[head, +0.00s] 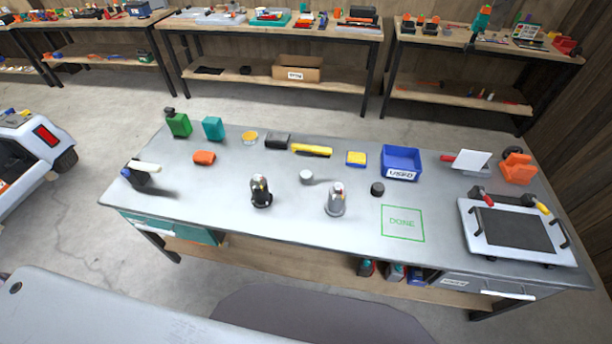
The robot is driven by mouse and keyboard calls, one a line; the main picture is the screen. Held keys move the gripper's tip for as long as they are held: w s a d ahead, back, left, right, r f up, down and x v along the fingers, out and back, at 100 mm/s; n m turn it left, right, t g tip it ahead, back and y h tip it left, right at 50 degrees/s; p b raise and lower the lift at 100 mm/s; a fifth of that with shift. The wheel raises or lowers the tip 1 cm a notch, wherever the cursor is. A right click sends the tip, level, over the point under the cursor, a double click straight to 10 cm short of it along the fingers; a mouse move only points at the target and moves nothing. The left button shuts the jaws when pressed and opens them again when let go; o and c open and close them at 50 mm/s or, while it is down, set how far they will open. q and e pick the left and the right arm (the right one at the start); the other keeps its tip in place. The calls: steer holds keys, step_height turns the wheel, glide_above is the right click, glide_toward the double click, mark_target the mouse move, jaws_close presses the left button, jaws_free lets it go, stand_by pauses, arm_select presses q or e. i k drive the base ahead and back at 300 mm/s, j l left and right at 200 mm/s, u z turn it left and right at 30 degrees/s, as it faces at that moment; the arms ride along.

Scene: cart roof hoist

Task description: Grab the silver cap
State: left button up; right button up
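A small, short, pale silver round piece that looks like the silver cap (306,176) sits near the middle of the grey worktable (230,222). It stands between a dark upright device with a pale top (261,193) on its left and a silver upright device with a reddish tip (336,203) on its right, a little farther back than both. A similar short black cap (377,189) sits to its right. Nothing touches the silver cap. Neither of my grippers shows in this view.
A blue bin labelled USED (402,160), a yellow block (356,158) and a yellow-black tool (311,150) lie behind. A green DONE square (403,223) is empty. A white tray with handles (470,225) stands at right. The table's front left is clear.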

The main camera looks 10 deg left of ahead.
mark_target(305, 176)
steer(key=i+j+z, duration=0.25)
steer(key=j, duration=0.2)
steer(key=j+z, duration=0.25)
steer(key=j, duration=0.25)
steer(key=i+j+z, duration=0.1)
steer(key=j+z, duration=0.15)
steer(key=j, duration=0.25)
